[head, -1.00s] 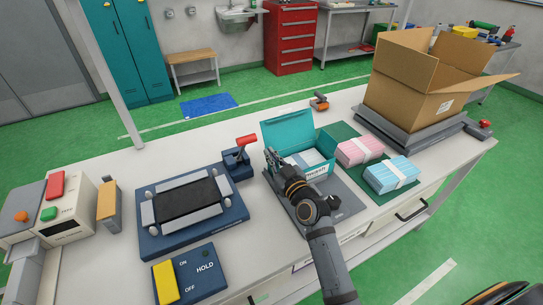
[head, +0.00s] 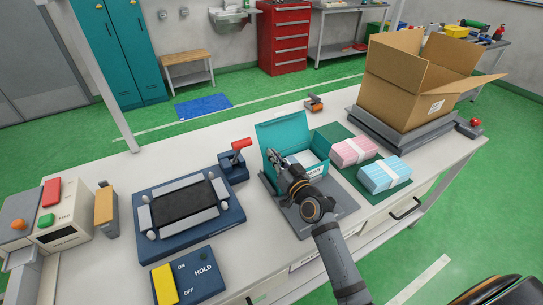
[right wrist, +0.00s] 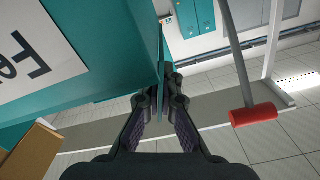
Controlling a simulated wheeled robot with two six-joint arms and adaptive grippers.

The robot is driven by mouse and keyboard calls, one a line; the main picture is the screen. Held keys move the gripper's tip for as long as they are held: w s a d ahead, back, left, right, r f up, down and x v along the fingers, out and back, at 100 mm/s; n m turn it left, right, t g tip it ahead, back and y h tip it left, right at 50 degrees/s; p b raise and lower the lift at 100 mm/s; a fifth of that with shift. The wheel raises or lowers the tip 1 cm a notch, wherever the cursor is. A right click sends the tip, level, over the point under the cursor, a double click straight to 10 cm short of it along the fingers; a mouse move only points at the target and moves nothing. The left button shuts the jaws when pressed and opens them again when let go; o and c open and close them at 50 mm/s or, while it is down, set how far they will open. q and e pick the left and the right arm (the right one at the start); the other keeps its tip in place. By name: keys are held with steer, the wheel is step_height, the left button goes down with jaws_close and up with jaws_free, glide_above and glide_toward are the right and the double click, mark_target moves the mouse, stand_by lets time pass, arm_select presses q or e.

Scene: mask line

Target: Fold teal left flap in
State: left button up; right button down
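The teal box (head: 312,172) stands on a dark grey plate on the bench, with its large teal lid (head: 282,132) raised at the back. White contents show inside. My right gripper (head: 272,155) is at the box's left side. In the right wrist view, the teal left flap (right wrist: 161,45) stands edge-on between the two fingertips of this gripper (right wrist: 159,92), which look closed on it from both sides. A white printed label (right wrist: 35,60) on the teal box fills the upper left there. In the head view the arm and gripper hide most of the flap. My left gripper is not in view.
Pink (head: 353,151) and blue (head: 384,174) mask packs lie on a green mat right of the box. A red-handled lever (head: 241,144) stands close left of my gripper. A dark blue fixture (head: 190,212) is further left. An open carton (head: 415,95) stands at the back right.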

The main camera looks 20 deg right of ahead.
steer(key=shift+d+m, duration=0.15)
steer(key=shift+m, duration=0.35)
steer(key=shift+f, duration=0.1)
steer(key=c, duration=2)
jaws_free()
steer(key=shift+c, duration=0.2)
steer(key=o, duration=0.4)
steer(key=shift+o, duration=0.2)
steer(key=s+d, duration=0.2)
steer(key=s, duration=0.9)
steer(key=shift+s+d, duration=0.2)
steer(key=shift+s, duration=0.2)
